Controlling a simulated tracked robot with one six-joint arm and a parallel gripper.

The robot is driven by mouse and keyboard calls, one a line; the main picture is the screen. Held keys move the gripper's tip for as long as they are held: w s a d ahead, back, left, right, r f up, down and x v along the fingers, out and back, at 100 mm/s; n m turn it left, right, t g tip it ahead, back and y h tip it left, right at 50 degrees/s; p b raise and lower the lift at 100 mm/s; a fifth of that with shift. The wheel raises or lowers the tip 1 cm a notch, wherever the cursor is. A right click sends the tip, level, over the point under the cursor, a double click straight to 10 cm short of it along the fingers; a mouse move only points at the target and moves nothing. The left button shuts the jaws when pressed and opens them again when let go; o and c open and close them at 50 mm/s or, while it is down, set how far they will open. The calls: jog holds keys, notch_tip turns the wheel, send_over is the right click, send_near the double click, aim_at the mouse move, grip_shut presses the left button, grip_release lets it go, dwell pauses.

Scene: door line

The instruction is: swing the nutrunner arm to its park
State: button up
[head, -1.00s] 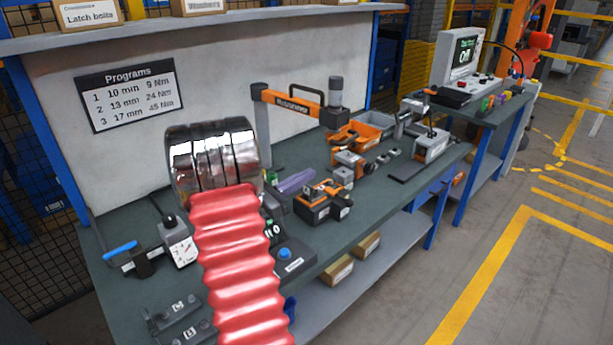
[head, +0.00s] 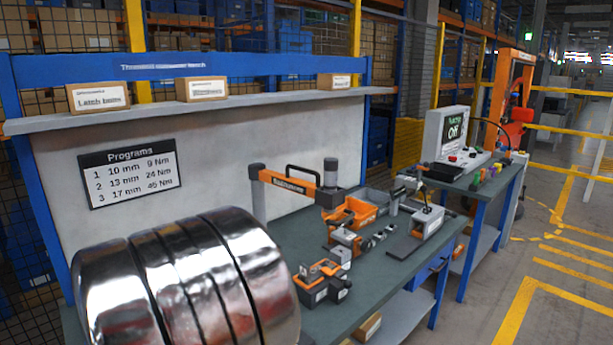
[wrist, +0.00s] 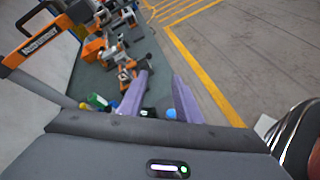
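The nutrunner arm (head: 290,184) is an orange bar with a dark label and a black handle on top. It reaches right from a grey post (head: 259,206) at the back of the bench to an upright dark cylinder (head: 330,172). Part of it shows in the wrist view (wrist: 40,44), at upper left. My gripper (wrist: 161,77) has two purple fingers, apart with nothing between them. It is to the right of the nutrunner arm in that view, apart from it. In the head view my gripper is not seen. I cannot pick out a marked park.
The bench (head: 385,272) carries an orange bin (head: 355,212) and an orange-black tool (head: 322,283). A controller (head: 452,138) reading "Off" stands on a further bench. A programs sign (head: 129,172) hangs on the back panel. Open floor with yellow lines lies right.

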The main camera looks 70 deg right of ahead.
jog(key=w+a+m+t+y, duration=0.2)
jog(key=a+t+y, duration=0.3)
jog(key=a, duration=1.5)
jog(key=w+a+m+t+y, duration=0.2)
jog(key=a+t+y, duration=0.3)
jog(key=a, duration=1.4)
jog(key=w+t, duration=0.1)
jog(key=t, duration=0.1)
jog(key=shift+w+a+r+m+t+y, duration=0.25)
jog(key=shift+a+r+m+t+y, duration=0.05)
jog(key=shift+a+r+m+t, duration=0.1)
